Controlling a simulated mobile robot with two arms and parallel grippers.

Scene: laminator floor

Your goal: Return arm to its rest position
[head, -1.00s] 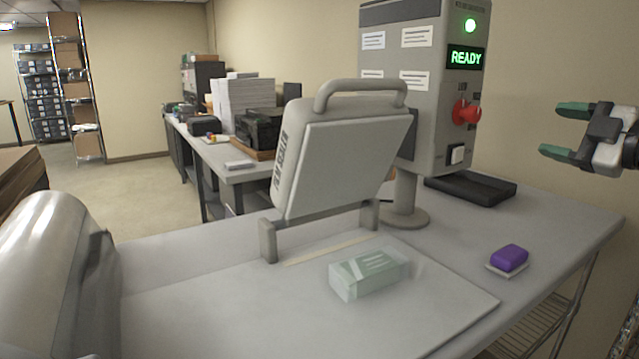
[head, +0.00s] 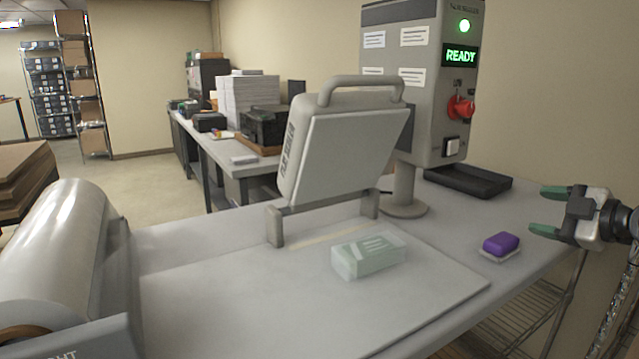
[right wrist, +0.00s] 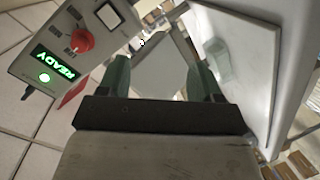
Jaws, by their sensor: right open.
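My right gripper (head: 540,211) is at the right edge of the head view, open and empty, with green fingertips pointing left. It is above the right end of the table, to the right of a purple block on a small pale base (head: 501,244), and apart from it. In the right wrist view its two green fingers (right wrist: 160,78) are spread with nothing between them. My left gripper is not in view.
The laminator's raised lid (head: 345,155) stands over a flat bed with a pale wrapped packet (head: 368,255). A control box (head: 425,80) reads READY. A black tray (head: 468,181) lies behind. A large roll (head: 55,255) stands at left.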

